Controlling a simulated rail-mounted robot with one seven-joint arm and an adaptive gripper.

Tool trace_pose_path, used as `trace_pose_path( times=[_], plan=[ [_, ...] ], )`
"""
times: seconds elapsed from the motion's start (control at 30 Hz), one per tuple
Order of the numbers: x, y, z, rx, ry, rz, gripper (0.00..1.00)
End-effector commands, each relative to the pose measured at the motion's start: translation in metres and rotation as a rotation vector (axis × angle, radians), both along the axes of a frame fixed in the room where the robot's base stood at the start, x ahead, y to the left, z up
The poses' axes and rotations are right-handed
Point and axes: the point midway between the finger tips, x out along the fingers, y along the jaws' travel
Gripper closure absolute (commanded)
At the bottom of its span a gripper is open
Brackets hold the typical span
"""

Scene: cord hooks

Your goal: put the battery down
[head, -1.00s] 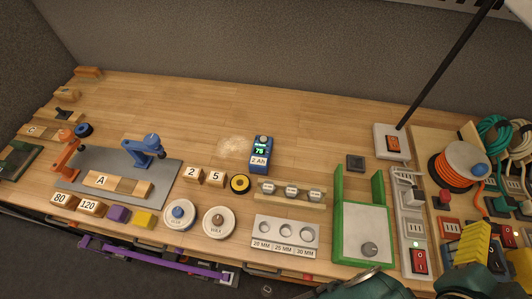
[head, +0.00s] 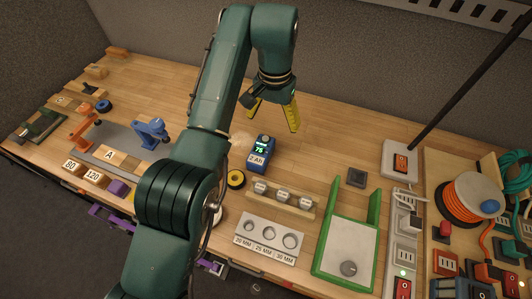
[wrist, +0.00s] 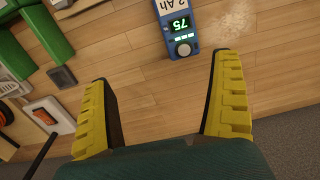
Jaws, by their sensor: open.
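The battery (head: 261,152) is a blue block with a lit green "75" display and a white "2 Ah" label. It sits on the wooden bench, right of the pale worn patch. In the wrist view the battery (wrist: 179,35) is at the top middle, beyond my fingers. My gripper (head: 273,115) has yellow fingers, spread wide with nothing between them. It hangs over the back of the bench, behind the battery and apart from it. In the wrist view my gripper (wrist: 165,95) shows bare bench between its fingertips.
A wooden block with several metal pieces (head: 283,196) and a grey hole gauge (head: 268,239) lie in front of the battery. A green frame (head: 346,238) and a small dark square (head: 357,178) are to the right. The bench behind is clear.

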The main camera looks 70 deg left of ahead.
Motion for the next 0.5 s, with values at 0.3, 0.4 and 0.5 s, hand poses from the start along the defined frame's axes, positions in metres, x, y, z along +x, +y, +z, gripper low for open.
trace_pose_path(
  times=[0.3,0.4,0.5],
  plan=[
    [-0.02,0.02,-0.034,0.001,-0.001,0.052,0.06],
    [-0.02,0.02,-0.05,0.002,-0.001,0.052,0.06],
    [-0.02,0.021,-0.067,0.003,-0.001,0.051,0.06]
  ],
)
